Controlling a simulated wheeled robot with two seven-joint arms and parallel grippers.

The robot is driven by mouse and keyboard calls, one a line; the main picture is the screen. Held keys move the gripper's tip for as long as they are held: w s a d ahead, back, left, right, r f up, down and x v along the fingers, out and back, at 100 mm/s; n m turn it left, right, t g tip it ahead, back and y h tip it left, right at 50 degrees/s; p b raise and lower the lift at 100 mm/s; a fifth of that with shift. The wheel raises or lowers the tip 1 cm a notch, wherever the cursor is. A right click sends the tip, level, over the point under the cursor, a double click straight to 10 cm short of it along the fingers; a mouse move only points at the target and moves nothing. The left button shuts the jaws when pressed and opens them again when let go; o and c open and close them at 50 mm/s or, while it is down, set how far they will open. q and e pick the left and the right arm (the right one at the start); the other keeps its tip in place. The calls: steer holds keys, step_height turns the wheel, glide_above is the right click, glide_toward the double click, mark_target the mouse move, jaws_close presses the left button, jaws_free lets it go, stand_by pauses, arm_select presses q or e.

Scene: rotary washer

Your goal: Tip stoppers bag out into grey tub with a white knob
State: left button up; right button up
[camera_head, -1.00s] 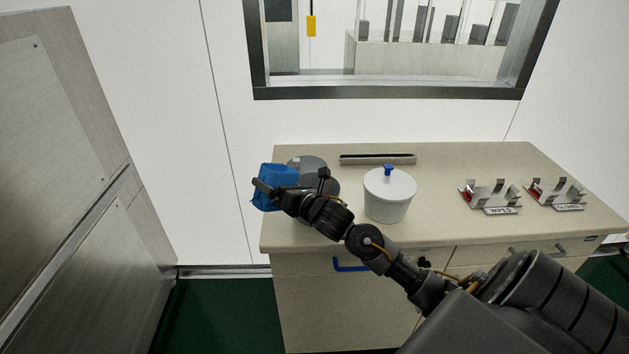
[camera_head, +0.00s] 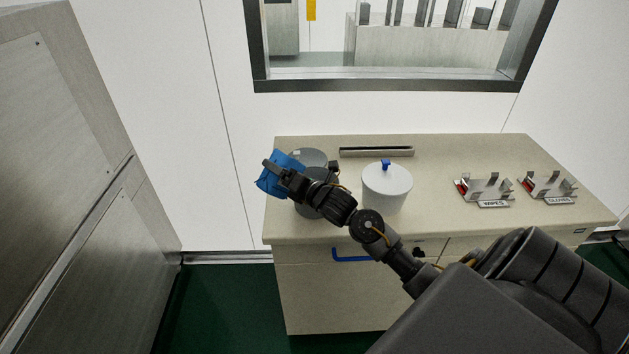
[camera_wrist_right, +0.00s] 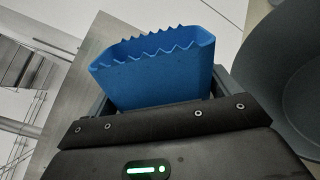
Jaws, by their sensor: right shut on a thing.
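The stoppers bag (camera_head: 272,180) is blue with a zigzag-edged open mouth. My right gripper (camera_head: 281,176) is shut on it and holds it tilted over the left end of the counter, by the grey tub (camera_head: 307,211). In the right wrist view the bag (camera_wrist_right: 160,80) sits between the fingers, and its contents are hidden. The open grey tub (camera_wrist_right: 265,85) is beside it at the right. My arm partly covers the tub in the head view. A grey disc, seemingly its lid (camera_head: 312,156), with a small white part, lies behind it. My left gripper is out of view.
A white tub (camera_head: 387,190) with a blue knob stands right of the grey tub. A long metal tray (camera_head: 376,152) lies at the counter's back. Two labelled metal holders (camera_head: 485,190) (camera_head: 548,186) stand at the right. A steel cabinet (camera_head: 70,130) is at far left.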

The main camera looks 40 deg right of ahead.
steer(key=shift+m, duration=0.5)
